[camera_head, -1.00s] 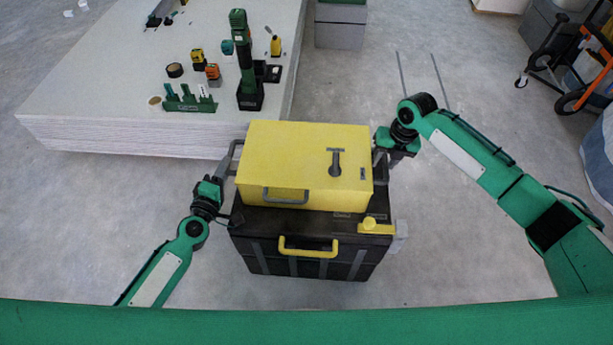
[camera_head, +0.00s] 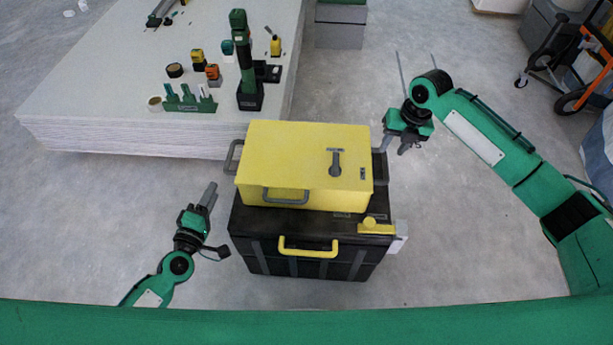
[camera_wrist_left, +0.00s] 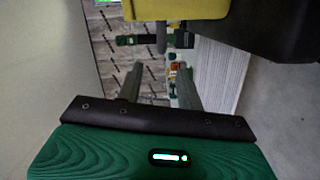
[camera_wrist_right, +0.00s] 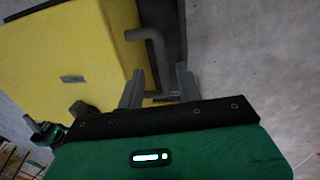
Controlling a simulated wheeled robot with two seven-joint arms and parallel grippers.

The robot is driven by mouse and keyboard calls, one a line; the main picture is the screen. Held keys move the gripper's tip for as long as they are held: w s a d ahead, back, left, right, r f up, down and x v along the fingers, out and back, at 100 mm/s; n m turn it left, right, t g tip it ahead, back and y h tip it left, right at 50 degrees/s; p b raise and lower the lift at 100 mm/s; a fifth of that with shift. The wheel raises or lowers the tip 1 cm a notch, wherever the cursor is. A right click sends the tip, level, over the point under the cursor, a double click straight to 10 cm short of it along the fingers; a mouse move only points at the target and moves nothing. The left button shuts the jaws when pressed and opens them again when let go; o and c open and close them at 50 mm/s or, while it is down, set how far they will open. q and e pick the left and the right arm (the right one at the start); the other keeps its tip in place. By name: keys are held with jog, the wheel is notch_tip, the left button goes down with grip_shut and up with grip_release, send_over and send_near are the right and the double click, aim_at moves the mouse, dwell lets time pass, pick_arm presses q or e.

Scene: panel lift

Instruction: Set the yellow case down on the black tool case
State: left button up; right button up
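The yellow case (camera_head: 300,155) rests flat on top of the black tool case (camera_head: 300,225), set a little toward its back. It has a grey handle at each side and one at the front. My left gripper (camera_head: 210,193) is open and empty, apart from the left handle. The left wrist view shows its two fingers (camera_wrist_left: 160,85) spread, with the yellow case (camera_wrist_left: 180,8) above. My right gripper (camera_head: 396,148) is open and empty, to the right of the yellow case. In the right wrist view its fingers (camera_wrist_right: 157,85) are spread near the grey side handle (camera_wrist_right: 155,48).
A low stack of white panels (camera_head: 120,110) stands behind left, with a green tool (camera_head: 246,65), a green rack (camera_head: 190,102) and small items on it. A grey box (camera_head: 340,30) stands at the back. An orange-framed cart (camera_head: 580,70) is at far right. The floor beside the cases is clear.

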jog(key=r, duration=0.3)
jog(key=d+r, duration=0.1)
jog(key=r, duration=0.1)
jog(key=shift+r, duration=0.25)
jog(key=shift+s, duration=0.1)
